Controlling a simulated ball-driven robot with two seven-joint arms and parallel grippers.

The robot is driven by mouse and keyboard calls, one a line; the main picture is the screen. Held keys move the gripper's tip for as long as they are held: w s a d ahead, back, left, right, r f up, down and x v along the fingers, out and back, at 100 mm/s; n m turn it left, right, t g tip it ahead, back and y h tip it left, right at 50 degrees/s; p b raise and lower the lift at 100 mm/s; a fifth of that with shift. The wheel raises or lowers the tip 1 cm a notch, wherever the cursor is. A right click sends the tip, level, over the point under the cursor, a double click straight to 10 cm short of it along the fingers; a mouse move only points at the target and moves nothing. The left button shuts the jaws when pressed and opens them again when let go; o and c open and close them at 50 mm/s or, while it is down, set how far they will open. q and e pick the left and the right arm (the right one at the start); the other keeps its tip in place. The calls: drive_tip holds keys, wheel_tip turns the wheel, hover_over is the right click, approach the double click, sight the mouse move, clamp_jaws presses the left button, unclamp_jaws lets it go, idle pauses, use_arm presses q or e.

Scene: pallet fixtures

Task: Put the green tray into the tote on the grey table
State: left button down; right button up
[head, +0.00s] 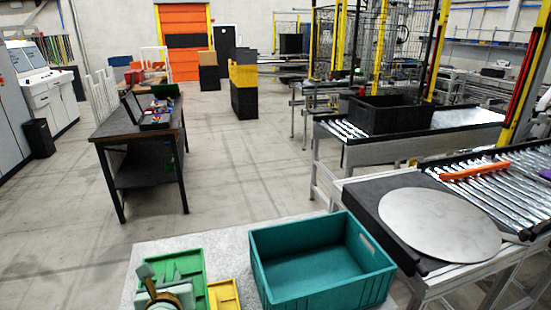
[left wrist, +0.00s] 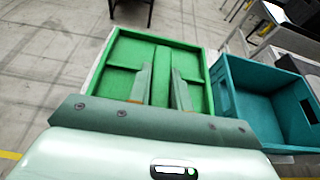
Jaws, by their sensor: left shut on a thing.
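The green tray (head: 190,240) is at the front left of the grey table (head: 235,233) in the head view. It is shallow, with a divider down its middle, and fills the centre of the left wrist view (left wrist: 118,50). My left gripper (head: 176,276) is over the tray, its two fingers (left wrist: 161,82) on either side of the divider and shut on it. I cannot tell whether the tray touches the table. The teal tote (head: 325,283) stands to the right of the tray, open and empty; it also shows in the left wrist view (left wrist: 226,100). My right gripper is out of view.
A small yellow bin (head: 223,295) sits between the tray and the tote. Right of the tote are a roller conveyor (head: 500,190) and a round grey disc (head: 440,222). A dark workbench (head: 135,128) stands farther back left, with open floor between.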

use_arm(q)
drive_tip(key=s+d+m+h+b, duration=0.1)
drive_tip(key=s+b, duration=0.1)
drive_tip(key=s+d+r+m+h+b, duration=0.1)
drive_tip(key=s+b, duration=0.1)
drive_tip(key=b, duration=0.1)
drive_tip(key=s+d+r+m+h+b, duration=0.1)
drive_tip(key=s+d+h+b, duration=0.1)
drive_tip(key=s, duration=0.1)
drive_tip(key=shift+d+r+t, duration=0.1)
drive_tip(key=shift+t, duration=0.2)
drive_tip(key=shift+f+b, duration=0.35)
drive_tip(key=shift+b, duration=0.2)
drive_tip(key=shift+a+f, duration=0.25)
drive_tip(key=shift+f, duration=0.2)
drive_tip(key=shift+r+m, duration=0.25)
drive_tip(key=shift+m, duration=0.05)
drive_tip(key=shift+f, duration=0.15)
